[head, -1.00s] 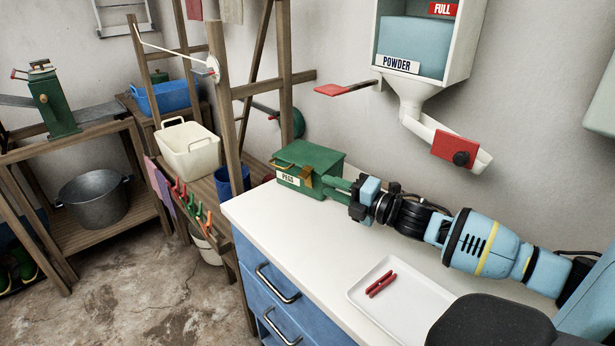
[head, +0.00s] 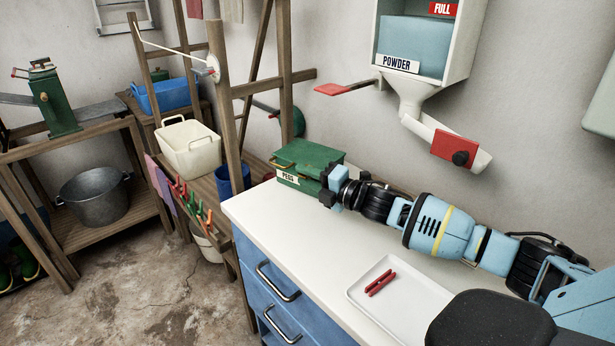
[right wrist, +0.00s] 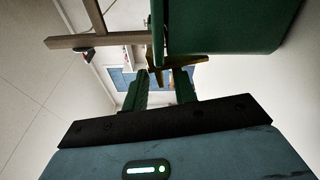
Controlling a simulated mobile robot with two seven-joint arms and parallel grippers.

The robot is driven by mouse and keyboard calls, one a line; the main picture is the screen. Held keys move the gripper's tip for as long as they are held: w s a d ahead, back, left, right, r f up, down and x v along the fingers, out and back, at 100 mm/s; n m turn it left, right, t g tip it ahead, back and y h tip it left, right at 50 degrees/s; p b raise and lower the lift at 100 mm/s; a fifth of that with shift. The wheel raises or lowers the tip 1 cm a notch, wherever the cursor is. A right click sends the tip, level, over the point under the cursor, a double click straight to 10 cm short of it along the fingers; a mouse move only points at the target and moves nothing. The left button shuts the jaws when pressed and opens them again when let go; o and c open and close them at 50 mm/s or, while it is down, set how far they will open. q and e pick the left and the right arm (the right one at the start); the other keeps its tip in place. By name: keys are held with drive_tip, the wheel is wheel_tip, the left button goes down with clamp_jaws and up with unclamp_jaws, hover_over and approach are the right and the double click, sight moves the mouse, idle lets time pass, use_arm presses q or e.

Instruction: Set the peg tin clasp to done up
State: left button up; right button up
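The peg tin (head: 308,157) is a green box with a "PEGS" label, standing at the far left end of the white counter. Its lid looks down. A brass handle shows on its label side. In the right wrist view the tin (right wrist: 230,25) fills the top, and the brass clasp (right wrist: 175,63) juts out at its lower edge. My right gripper (right wrist: 161,76) has its two green fingers apart, with the tips close to the clasp; I cannot tell whether they touch it. In the head view my right gripper hides the clasp, so its setting is unclear. My left gripper is not in view.
A white tray (head: 366,300) with a red peg (head: 380,283) lies on the counter's front part. The powder dispenser (head: 425,60), with its red paddle (head: 455,149), hangs on the wall above. Wooden rack posts stand behind the tin. The counter's front left is clear.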

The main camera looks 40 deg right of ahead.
clamp_jaws()
drive_tip(key=m+p, duration=0.1)
drive_tip(key=d+m, duration=0.1)
drive_tip(key=shift+w+r+m+p, duration=0.15)
drive_tip(key=shift+r+m+p, duration=0.1)
drive_tip(key=shift+m+p, duration=0.1)
idle(0.4)
unclamp_jaws()
drive_tip(key=v, duration=0.5)
drive_tip(key=shift+f, duration=0.1)
drive_tip(key=shift+v, duration=1.4)
